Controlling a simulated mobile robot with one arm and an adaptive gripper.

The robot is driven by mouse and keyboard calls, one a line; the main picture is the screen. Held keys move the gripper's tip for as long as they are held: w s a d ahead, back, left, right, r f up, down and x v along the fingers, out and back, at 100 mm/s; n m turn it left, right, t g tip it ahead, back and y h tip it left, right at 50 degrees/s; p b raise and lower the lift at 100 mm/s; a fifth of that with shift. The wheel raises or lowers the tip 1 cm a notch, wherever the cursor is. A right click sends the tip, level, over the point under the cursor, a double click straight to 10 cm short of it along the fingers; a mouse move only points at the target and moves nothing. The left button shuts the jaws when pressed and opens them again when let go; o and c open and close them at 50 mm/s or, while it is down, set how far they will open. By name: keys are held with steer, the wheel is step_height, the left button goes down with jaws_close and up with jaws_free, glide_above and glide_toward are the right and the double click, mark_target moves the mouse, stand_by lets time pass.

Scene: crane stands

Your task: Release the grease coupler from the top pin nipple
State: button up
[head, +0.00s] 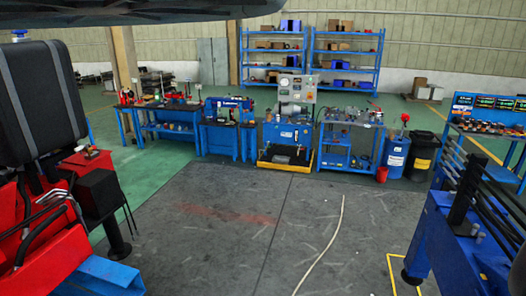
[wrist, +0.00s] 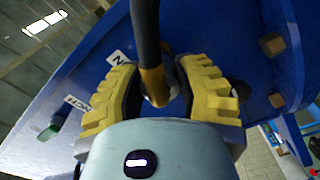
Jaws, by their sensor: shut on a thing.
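In the wrist view my gripper (wrist: 160,88) has its two yellow ridged fingers closed around the grease coupler (wrist: 153,82), a brass-coloured sleeve. A dark hose (wrist: 146,30) runs from the coupler to the top of the picture. A rounded grey metal piece sits at the coupler's lower end, between the fingers. I cannot tell whether the coupler is seated on the top pin nipple, because the fingers and my gripper body hide that spot. The blue steel part (wrist: 215,30) lies behind the fingers. The head view does not show my gripper or the coupler.
Red machinery (head: 45,230) stands left, blue machinery (head: 460,240) right.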

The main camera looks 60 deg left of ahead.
jaws_close()
steer(key=shift+s+a, duration=0.1)
steer(key=shift+s, duration=0.1)
steer(key=shift+v, duration=1.9)
